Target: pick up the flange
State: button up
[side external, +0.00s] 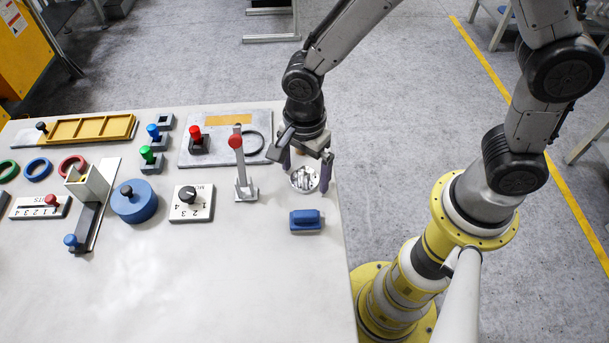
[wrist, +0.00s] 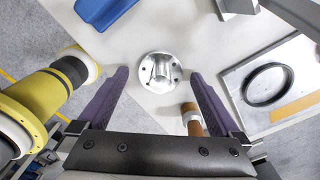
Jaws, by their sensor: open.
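The flange (side external: 304,179) is a shiny round metal disc with bolt holes and a raised hub. It lies on the table near its right edge in the side external view. In the wrist view the flange (wrist: 159,72) sits just beyond and between the fingertips. My gripper (side external: 305,168) is open, with its two purple fingers pointing down over the flange. In the wrist view my gripper (wrist: 158,74) has one finger on each side, apart from the flange, with nothing held. The fingers partly cover the flange's surroundings in the side view.
A blue block with a handle (side external: 305,220) lies close in front of the flange. A lever with a red knob (side external: 240,170) stands to the left. A grey plate with a black ring (wrist: 264,84) lies nearby. A brown cylinder (wrist: 192,118) shows beside the right finger. The front table area is clear.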

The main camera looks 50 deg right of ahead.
jog(key=shift+f, duration=0.15)
grip_shut()
dwell(0.4)
jog(key=shift+r, duration=0.8)
jog(key=s+d+r, duration=0.6)
jog(key=s+r, duration=0.5)
jog(key=s, duration=0.1)
jog(key=shift+d+r, duration=0.35)
jog(key=shift+d, duration=0.05)
